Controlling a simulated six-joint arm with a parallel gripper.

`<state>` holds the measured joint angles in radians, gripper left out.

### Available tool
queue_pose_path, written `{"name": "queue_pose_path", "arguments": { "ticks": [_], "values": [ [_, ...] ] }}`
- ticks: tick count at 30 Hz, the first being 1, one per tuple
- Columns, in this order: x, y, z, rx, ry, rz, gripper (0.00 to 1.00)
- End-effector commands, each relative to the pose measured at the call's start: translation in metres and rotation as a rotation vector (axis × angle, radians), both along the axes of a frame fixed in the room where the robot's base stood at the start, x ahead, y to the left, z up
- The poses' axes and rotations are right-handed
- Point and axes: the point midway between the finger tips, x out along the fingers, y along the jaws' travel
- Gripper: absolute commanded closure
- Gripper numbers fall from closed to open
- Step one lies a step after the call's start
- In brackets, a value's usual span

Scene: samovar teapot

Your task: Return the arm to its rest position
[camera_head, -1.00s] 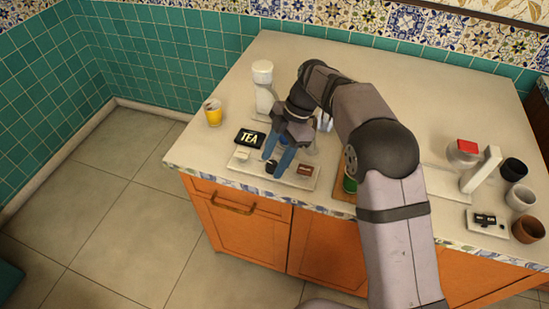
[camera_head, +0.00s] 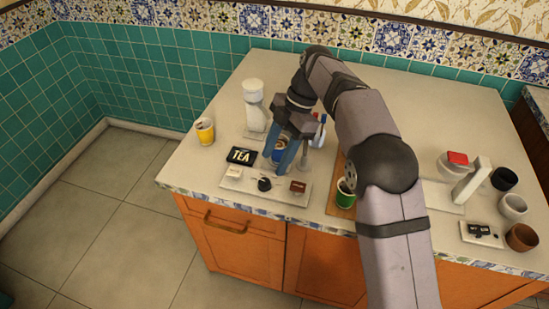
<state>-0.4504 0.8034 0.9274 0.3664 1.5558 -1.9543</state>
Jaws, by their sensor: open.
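My gripper (camera_head: 284,168) points down over the left part of the counter (camera_head: 400,88), with its two blue fingers apart. A blue cup or can (camera_head: 279,152) shows behind and between the fingers; I cannot tell whether they touch it. Just in front is a light tray (camera_head: 243,187) with a small black pot or knob (camera_head: 264,184) and a brown block (camera_head: 298,186). My arm arches up and back across the middle of the picture and hides part of the counter.
A yellow cup (camera_head: 204,131) and a white dispenser (camera_head: 254,107) stand at the left. A green cup (camera_head: 345,194) is on a wooden board beside my arm. At the right are a white stand (camera_head: 472,182), a red-lidded jar (camera_head: 455,164) and several cups. The back of the counter is clear.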

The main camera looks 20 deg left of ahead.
Motion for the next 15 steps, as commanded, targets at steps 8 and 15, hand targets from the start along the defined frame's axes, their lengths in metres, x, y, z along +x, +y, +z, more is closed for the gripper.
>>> {"name": "queue_pose_path", "arguments": {
  "ticks": [8, 15],
  "values": [
    [0.000, 0.000, 0.000, 0.000, 0.000, 0.000, 0.54],
    [0.002, -0.020, 0.008, -0.047, 0.013, -0.139, 0.54]
  ]
}}
